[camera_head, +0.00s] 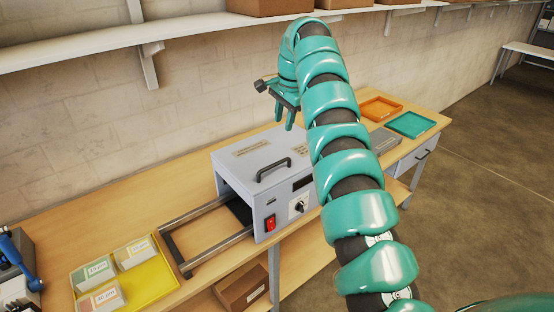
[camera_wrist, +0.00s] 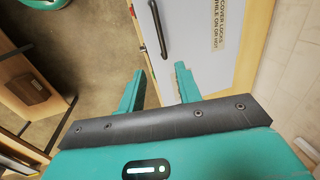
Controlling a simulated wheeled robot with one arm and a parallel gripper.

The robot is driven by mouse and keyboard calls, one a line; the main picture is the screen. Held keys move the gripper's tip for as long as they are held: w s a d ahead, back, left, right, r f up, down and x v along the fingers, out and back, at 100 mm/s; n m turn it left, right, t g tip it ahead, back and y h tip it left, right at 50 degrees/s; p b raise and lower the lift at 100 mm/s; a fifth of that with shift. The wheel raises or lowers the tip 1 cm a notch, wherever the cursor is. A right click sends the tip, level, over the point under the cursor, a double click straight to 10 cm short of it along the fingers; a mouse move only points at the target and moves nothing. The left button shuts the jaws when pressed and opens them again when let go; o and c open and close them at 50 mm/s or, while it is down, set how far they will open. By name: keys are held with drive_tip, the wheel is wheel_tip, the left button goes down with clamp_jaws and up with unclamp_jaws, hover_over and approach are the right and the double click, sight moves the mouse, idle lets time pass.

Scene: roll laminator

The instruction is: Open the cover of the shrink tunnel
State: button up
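The shrink tunnel (camera_head: 235,185) is a light grey box on the wooden bench, with its cover (camera_head: 262,155) down. A black bar handle (camera_head: 273,169) stands on the cover near the front edge; it also shows in the wrist view (camera_wrist: 157,28). A label (camera_wrist: 219,24) there reads that the cover locks while on or hot. My gripper (camera_head: 284,116) is above the cover's rear part, fingers pointing down, open and empty (camera_wrist: 160,86), apart from the handle. My arm hides the tunnel's right side.
Metal rails (camera_head: 205,208) run left from the tunnel towards a yellow tray (camera_head: 152,284) holding small boxes. Orange (camera_head: 381,108) and teal (camera_head: 411,124) trays lie at the bench's right end. A wall shelf (camera_head: 100,45) with cardboard boxes hangs above. A blue-handled device (camera_head: 14,256) stands far left.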

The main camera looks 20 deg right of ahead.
drive_tip(key=b, duration=0.2)
hover_over(276, 163)
drive_tip(key=s+d, duration=0.1)
drive_tip(key=s, duration=0.2)
wheel_tip(276, 163, down, 5)
drive_tip(key=shift+w+a+f+p, duration=0.15)
drive_tip(key=shift+w+f+p, duration=0.55)
drive_tip(key=shift+f, duration=1.2)
drive_tip(key=shift+w+a+f+p, duration=0.15)
drive_tip(key=shift+f+p, duration=1)
drive_tip(key=shift+f, duration=0.8)
drive_tip(key=shift+w+a+f+p, duration=0.1)
drive_tip(key=shift+w+f+p, duration=0.6)
drive_tip(key=shift+f, duration=1.2)
drive_tip(key=shift+s, duration=0.2)
clamp_jaws()
